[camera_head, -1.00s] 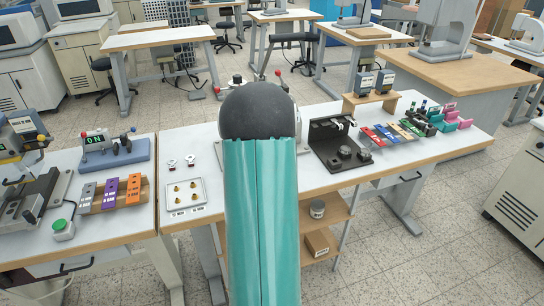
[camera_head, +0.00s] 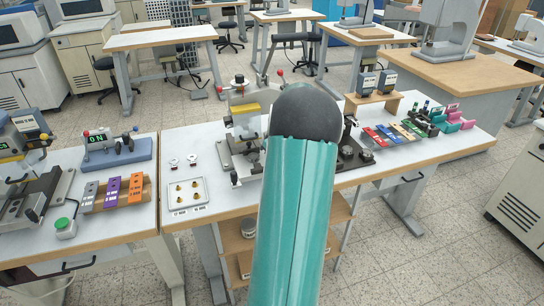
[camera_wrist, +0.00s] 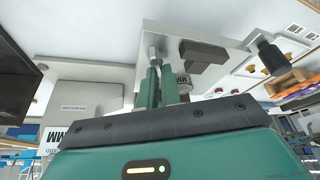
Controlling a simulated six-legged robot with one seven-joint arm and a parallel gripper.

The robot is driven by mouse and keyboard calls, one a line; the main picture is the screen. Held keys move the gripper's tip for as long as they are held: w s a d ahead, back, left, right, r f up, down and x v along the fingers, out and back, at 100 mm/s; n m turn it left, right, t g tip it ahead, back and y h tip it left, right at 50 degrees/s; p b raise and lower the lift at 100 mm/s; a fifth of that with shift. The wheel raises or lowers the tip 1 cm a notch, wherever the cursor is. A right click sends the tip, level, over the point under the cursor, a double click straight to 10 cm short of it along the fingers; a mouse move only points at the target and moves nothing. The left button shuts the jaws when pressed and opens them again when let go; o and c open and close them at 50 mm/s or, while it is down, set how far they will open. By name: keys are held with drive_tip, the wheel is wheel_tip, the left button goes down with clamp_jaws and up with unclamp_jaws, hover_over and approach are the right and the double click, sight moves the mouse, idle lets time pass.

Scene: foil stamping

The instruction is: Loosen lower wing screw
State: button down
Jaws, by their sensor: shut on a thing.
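The foil stamping press (camera_head: 243,118) stands on the middle table in the head view, with a yellow block and red-tipped levers. My arm covers its right side. In the wrist view my gripper (camera_wrist: 160,72) reaches up to the underside of a pale machine plate (camera_wrist: 210,45). Its two green fingers are close together and shut on a small grey metal piece, the lower wing screw (camera_wrist: 153,54). The fingertips hide much of it, so its turn angle cannot be told. My gripper is hidden behind my arm in the head view.
A dark block (camera_wrist: 203,54) and a black knob (camera_wrist: 272,57) sit close to my fingers on the right in the wrist view. In the head view a white tray (camera_head: 188,207) with brass pieces lies left of the press, and a black fixture (camera_head: 352,150) stands right of it.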

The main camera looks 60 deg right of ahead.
drive_tip(key=shift+s+a+f, duration=0.15)
drive_tip(key=shift+s+f, duration=0.1)
drive_tip(key=shift+f, duration=0.05)
drive_tip(key=c, duration=1.6)
unclamp_jaws()
drive_tip(key=shift+r, duration=0.1)
drive_tip(key=shift+w, duration=0.1)
drive_tip(key=shift+s+r, duration=0.2)
drive_tip(key=shift+r, duration=0.35)
drive_tip(key=v, duration=1.2)
drive_tip(key=shift+s+r, duration=0.15)
drive_tip(key=shift+r, duration=0.2)
